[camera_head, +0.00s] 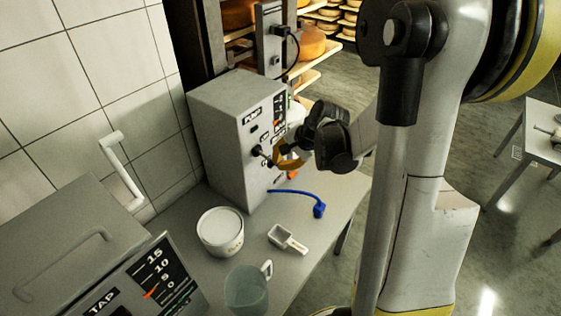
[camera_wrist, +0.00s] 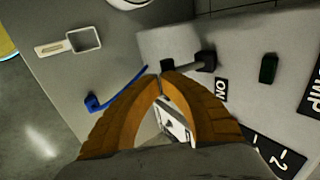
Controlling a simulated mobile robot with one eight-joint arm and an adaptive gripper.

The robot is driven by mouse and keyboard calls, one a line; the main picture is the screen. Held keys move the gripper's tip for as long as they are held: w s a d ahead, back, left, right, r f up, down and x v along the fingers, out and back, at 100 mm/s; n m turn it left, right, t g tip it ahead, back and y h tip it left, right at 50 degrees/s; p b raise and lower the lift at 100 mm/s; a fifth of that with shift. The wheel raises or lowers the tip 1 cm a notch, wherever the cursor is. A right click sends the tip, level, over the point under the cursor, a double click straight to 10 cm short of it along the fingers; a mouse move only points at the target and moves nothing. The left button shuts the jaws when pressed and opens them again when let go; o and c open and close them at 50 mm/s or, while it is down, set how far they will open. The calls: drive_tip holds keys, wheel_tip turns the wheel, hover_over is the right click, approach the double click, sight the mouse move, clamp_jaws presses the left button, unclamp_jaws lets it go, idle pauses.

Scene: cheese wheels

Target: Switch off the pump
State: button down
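The pump (camera_head: 222,125) is a grey box marked PUMP, standing on the table against the tiled wall. On its front is a black switch (camera_head: 257,151); in the wrist view the dark switch part (camera_wrist: 206,61) sits beside an ON label (camera_wrist: 221,90). My gripper (camera_head: 272,152) is at the pump's front, close to the switch. In the wrist view its orange-brown fingers (camera_wrist: 160,77) meet at the tips, with nothing visible between them. A small black piece lies just beyond the tips; whether they touch it I cannot tell. The lever's exact position is unclear.
A blue cord with a plug (camera_head: 319,210), a white tub (camera_head: 220,232), a square scoop (camera_head: 288,239) and a clear jug (camera_head: 247,290) are on the table. A grey box marked TAP (camera_head: 100,301) stands at front left. Cheese shelves are behind.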

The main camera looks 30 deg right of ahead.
drive_tip(key=shift+w+f+b, duration=0.1)
drive_tip(key=shift+f+b, duration=0.2)
drive_tip(key=shift+f, duration=0.3)
drive_tip(key=shift+r, duration=0.2)
drive_tip(key=shift+r+p, duration=0.6)
drive_tip(key=shift+r, duration=0.05)
